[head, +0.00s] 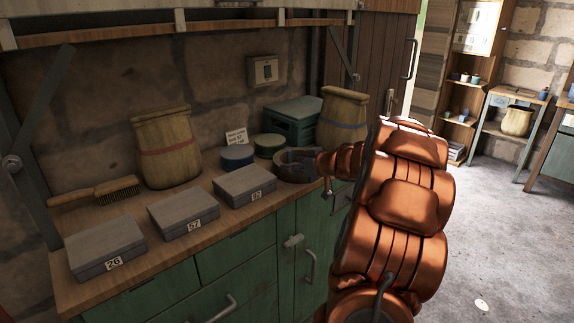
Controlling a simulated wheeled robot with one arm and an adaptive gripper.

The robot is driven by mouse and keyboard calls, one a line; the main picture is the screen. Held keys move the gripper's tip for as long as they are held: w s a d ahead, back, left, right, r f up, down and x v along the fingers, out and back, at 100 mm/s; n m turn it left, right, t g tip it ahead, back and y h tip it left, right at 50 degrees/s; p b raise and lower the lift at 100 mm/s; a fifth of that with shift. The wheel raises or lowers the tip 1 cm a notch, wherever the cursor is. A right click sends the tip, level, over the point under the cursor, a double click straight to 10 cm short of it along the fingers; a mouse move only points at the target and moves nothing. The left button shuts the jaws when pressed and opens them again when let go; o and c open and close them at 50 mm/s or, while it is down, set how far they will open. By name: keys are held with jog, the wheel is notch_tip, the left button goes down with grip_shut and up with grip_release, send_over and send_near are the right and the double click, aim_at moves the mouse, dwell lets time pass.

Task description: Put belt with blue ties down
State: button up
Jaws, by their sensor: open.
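A dark coiled belt (288,175) rests on the right part of the wooden counter, with a bluish patch on its top that may be a tie. My gripper (318,171) is at the belt's right edge, at the end of the copper arm. It is open. The gripper is small and dark here, so I cannot tell whether its fingers touch the belt. The belt's right side is partly hidden behind the gripper.
The counter (185,262) holds grey boxes marked 26 (103,246), 57 (184,212) and 82 (245,183). Behind stand a red-banded sack (165,145), blue tin (238,157), green tin (269,146), green case (292,120), blue-banded sack (342,112) and brush (117,190). The right floor is mostly open.

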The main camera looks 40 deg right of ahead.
jog(key=shift+v, duration=2.7)
jog(key=w+a+r+m+g+h, duration=0.1)
jog(key=w+a+r+h, duration=0.2)
jog(key=w+r+h, duration=0.15)
jog(key=s+a+m+g+h, duration=0.2)
jog(key=s+a+g, duration=0.1)
jog(key=a, duration=0.2)
jog(key=s+a+f+n+g+y, duration=0.1)
jog(key=s+a+f+g, duration=0.3)
jog(key=s+a, duration=0.7)
jog(key=s+a+f+n+g+y, duration=0.1)
jog(key=s+a+f+g+y, duration=0.2)
jog(key=s+a, duration=0.8)
jog(key=s+a+f+n+g+y, duration=0.1)
jog(key=s+a+f+g, duration=0.3)
jog(key=s+a, duration=0.7)
notch_tip(320, 180, down, 2)
jog(key=shift+a+f+g+y, duration=0.1)
jog(key=shift+a+g+y, duration=0.3)
jog(key=shift+a+y, duration=0.35)
jog(key=shift+s+d, duration=0.1)
jog(key=shift+d, duration=0.1)
